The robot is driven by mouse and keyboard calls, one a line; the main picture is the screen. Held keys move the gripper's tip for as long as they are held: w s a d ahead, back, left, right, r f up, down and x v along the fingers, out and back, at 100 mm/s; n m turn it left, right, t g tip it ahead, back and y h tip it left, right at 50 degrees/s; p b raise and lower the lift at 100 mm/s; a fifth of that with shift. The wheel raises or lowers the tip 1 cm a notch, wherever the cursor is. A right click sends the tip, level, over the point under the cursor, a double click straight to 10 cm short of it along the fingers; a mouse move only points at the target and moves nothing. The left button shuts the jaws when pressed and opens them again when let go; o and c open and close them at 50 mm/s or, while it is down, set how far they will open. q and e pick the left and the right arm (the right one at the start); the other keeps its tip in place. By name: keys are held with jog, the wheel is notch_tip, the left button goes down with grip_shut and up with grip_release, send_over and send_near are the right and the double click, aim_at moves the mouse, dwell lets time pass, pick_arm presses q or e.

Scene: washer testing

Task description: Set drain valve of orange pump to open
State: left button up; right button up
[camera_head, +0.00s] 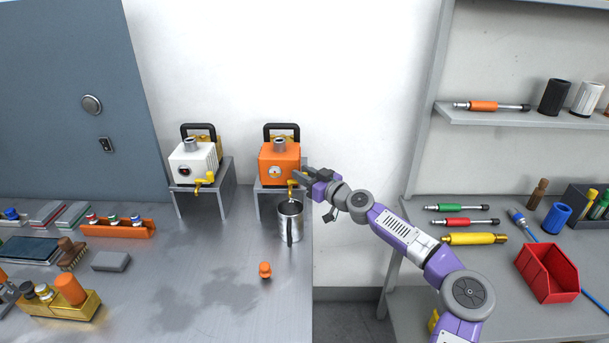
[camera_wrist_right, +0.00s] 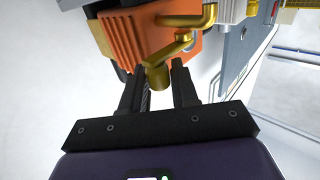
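The orange pump (camera_head: 280,165) sits on a small grey stand against the back wall. It shows upside down at the top of the right wrist view (camera_wrist_right: 150,35). Its gold drain valve (camera_wrist_right: 180,43) has a bent handle and a short spout (camera_wrist_right: 156,77). In the head view the valve (camera_head: 291,184) is small, and its setting cannot be read. My right gripper (camera_head: 303,180) is at the pump's right front. In the wrist view its fingers (camera_wrist_right: 157,83) are apart, with the spout between their tips; contact cannot be told. My left gripper is not in view.
A metal mug (camera_head: 290,222) stands just below the orange pump's valve. A white pump (camera_head: 194,162) stands to the left on its own stand. A small orange object (camera_head: 265,270) lies on the table (camera_head: 180,290), whose middle is mostly clear. Shelves with tools are at right.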

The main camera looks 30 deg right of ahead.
grip_shut()
